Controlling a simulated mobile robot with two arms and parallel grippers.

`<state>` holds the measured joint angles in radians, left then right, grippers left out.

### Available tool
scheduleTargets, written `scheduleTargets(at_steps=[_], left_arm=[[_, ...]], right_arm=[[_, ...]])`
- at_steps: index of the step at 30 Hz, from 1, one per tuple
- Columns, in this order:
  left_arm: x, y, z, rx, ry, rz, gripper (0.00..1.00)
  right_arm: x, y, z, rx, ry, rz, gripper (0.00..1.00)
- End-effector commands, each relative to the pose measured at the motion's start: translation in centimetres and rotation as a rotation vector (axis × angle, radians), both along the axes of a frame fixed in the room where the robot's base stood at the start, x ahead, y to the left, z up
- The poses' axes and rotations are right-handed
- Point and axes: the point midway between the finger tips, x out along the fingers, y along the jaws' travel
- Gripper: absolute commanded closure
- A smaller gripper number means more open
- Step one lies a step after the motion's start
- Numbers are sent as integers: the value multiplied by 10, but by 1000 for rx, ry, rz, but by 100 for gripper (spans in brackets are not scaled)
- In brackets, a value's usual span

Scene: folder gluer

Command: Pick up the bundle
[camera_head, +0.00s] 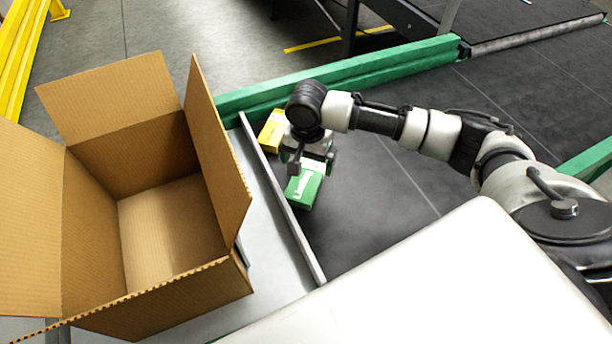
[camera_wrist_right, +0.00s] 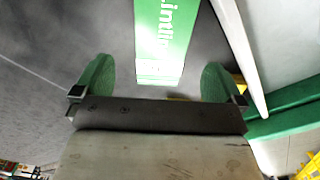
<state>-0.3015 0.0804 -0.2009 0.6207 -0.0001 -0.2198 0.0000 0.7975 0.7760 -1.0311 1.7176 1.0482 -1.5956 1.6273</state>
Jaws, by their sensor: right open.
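The bundle is a green-and-white carton pack (camera_head: 304,190) lying on the dark belt near the metal side rail. In the right wrist view the bundle (camera_wrist_right: 165,40) shows its green face with white lettering, ahead of and between the two green finger pads. My right gripper (camera_head: 310,163) is above the far end of the bundle and hides part of it. In the wrist view the right gripper (camera_wrist_right: 158,82) is open, with a gap on each side of the bundle. Whether the pads reach down beside it I cannot tell. My left gripper is not in view.
A yellow carton (camera_head: 271,131) lies just behind my right gripper, near the green beam (camera_head: 385,68). An open, empty cardboard box (camera_head: 165,290) stands left of the metal rail (camera_head: 280,200). The dark belt (camera_head: 375,205) to the right is clear.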

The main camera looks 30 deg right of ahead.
Motion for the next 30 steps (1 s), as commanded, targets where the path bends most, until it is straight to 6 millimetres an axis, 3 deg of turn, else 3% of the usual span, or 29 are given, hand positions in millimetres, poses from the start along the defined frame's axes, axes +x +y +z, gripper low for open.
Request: scheduleTargets(at_steps=[18, 26, 30], left_arm=[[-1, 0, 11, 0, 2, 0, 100], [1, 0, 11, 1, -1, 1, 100], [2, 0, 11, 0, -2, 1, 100]], right_arm=[[4, -2, -70, 0, -3, 2, 0], [5, -2, -74, 1, -4, 3, 0], [4, -2, -74, 1, -4, 3, 18]])
